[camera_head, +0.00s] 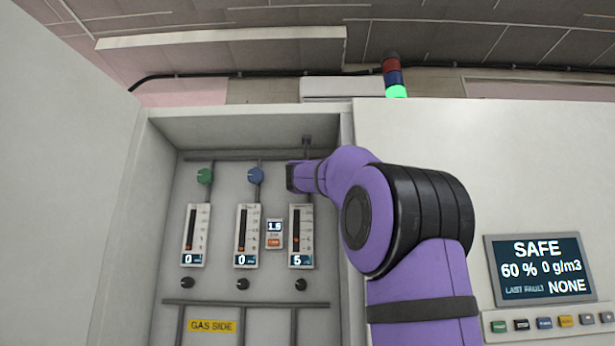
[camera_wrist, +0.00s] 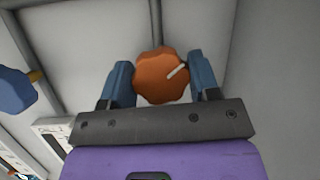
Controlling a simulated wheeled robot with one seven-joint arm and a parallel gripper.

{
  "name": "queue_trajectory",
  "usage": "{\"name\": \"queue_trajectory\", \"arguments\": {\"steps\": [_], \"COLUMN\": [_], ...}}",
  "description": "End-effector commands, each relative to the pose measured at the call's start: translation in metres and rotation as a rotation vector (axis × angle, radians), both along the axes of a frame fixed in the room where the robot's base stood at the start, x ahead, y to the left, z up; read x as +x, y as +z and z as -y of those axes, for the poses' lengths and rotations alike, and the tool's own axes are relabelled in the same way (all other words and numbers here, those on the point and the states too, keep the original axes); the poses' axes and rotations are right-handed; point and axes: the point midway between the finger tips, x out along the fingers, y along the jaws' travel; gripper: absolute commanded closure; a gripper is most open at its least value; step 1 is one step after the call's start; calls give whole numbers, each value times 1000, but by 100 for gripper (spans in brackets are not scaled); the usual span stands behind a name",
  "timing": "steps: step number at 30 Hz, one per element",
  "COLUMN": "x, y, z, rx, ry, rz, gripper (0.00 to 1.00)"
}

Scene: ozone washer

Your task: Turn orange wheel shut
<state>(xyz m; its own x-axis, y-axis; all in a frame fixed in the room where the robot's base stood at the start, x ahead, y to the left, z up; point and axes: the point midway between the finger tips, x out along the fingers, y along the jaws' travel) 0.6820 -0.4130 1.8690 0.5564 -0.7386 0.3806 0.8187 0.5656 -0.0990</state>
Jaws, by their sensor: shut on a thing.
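The orange wheel (camera_wrist: 158,78) shows in the wrist view, a scalloped knob with a white pointer line slanting up to the right. My gripper (camera_wrist: 162,80) has one blue finger on each side of the wheel and is shut on it. In the head view my gripper (camera_head: 294,177) is at the upper right of the open cabinet, and the orange wheel is hidden behind it. Below it, the right flow meter (camera_head: 301,236) reads 5.
A green wheel (camera_head: 205,176) and a blue wheel (camera_head: 256,175) sit to the left, above meters reading 0. The cabinet's right wall (camera_head: 350,270) is close to my arm. The open door (camera_head: 65,170) stands at left. A display panel (camera_head: 540,268) reads SAFE, 60 %, 0 g/m3.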

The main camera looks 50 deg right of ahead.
Motion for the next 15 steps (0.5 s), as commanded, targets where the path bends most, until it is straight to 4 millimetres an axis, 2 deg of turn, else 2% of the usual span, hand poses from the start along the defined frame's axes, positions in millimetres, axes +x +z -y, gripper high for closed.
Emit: {"name": "queue_trajectory", "arguments": {"steps": [8,15], "x": [-1,-1], "y": [0,1], "z": [0,0], "rx": [-41,-148], "ry": [-1,0], "rz": [-47,-172], "gripper": [68,68]}}
